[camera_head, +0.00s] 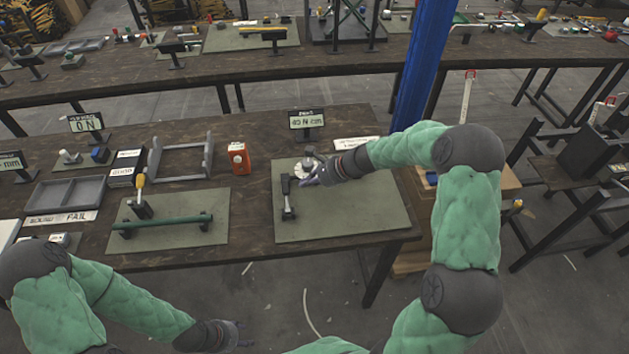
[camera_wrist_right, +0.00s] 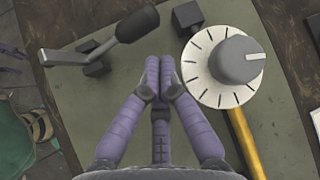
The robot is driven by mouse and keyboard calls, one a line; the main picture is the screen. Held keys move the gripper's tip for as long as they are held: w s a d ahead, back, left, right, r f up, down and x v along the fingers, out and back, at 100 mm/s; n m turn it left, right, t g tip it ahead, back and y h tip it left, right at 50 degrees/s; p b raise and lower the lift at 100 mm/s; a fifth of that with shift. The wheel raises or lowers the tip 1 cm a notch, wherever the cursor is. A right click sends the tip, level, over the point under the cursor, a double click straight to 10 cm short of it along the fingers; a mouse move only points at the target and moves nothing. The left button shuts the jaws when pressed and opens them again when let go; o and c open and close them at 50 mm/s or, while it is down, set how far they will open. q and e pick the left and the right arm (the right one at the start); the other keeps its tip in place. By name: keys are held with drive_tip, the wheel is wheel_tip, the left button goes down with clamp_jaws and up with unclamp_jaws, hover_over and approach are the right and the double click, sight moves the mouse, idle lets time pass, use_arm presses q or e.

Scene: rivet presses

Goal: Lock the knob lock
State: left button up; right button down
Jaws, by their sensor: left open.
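A white dial with black tick marks (camera_wrist_right: 222,68) and a grey knob (camera_wrist_right: 241,60) on it sit right of my fingers in the right wrist view. The dial (camera_head: 302,170) also shows in the head view. A lever with a black rounded handle (camera_wrist_right: 137,24) and a metal bar lies left of the dial, over small dark blocks; this lever (camera_head: 287,197) stands on the right green mat in the head view. My right gripper (camera_wrist_right: 159,76) has its purple fingers together and empty, between lever and dial, apparently touching neither. My left gripper (camera_head: 238,338) is open, below the table's front edge.
The right green mat (camera_head: 360,220) is clear at its front and right. A display (camera_head: 306,119) reading 40 N cm stands behind it. An orange box (camera_head: 238,158) stands left. A green bar (camera_head: 160,225) lies on the left mat. A yellow shaft (camera_wrist_right: 246,140) runs below the dial.

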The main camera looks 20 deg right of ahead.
sight(287, 197)
drive_tip(key=shift+b+x, duration=0.45)
drive_tip(key=shift+x, duration=1.75)
